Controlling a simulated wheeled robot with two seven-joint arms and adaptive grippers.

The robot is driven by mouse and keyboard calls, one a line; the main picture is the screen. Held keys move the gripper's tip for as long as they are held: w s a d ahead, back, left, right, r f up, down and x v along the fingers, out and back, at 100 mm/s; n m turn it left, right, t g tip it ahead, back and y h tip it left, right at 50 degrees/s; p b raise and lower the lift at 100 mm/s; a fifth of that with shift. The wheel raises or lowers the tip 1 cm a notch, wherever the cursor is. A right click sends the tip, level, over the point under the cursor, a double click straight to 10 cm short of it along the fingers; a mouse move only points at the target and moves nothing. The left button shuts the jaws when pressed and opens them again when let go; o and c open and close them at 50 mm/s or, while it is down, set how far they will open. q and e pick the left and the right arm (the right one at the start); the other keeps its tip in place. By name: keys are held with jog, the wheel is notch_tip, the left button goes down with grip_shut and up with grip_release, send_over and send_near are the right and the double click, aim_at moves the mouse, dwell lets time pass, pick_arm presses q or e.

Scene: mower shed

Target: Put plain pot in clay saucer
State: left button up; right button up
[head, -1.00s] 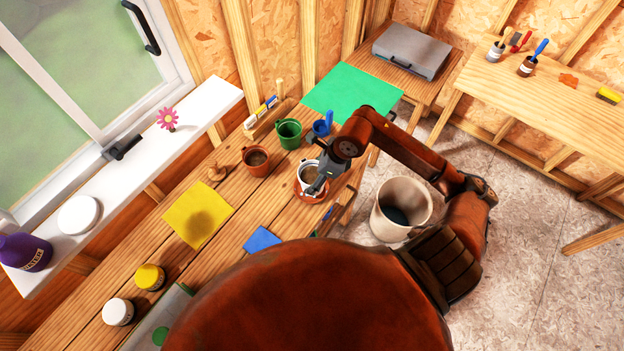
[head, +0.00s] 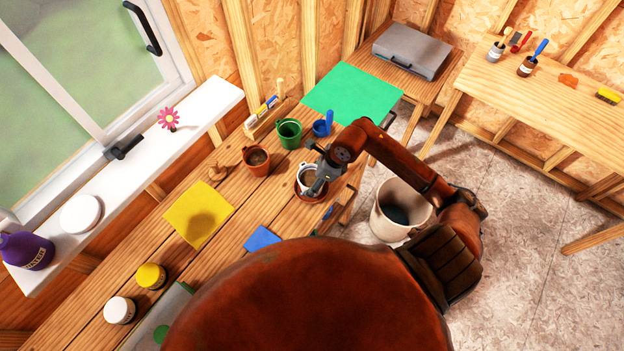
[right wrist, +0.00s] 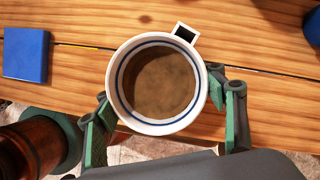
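A white pot (head: 307,173) with blue rings, a square handle and brown soil inside is held in my right gripper (head: 319,184). In the right wrist view the pot (right wrist: 157,83) sits upright between the gripper's fingers (right wrist: 165,105), which close on its two sides. The clay saucer (head: 313,198) shows around and below the pot in the head view. The pot looks close above it, but I cannot tell the gap. The saucer is hidden in the right wrist view. A terracotta pot (head: 256,161) with soil stands to the left on the bench. My left gripper is out of view.
A green pot (head: 288,133) and a blue cup (head: 322,128) stand behind. A blue square (head: 262,238) and a yellow sheet (head: 198,215) lie flat on the bench. A cream bucket (head: 400,210) stands on the floor to the right.

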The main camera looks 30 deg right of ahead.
jog(key=o, duration=0.5)
jog(key=v, duration=1.2)
jog(key=shift+r+b, duration=0.1)
jog(key=shift+b, duration=0.25)
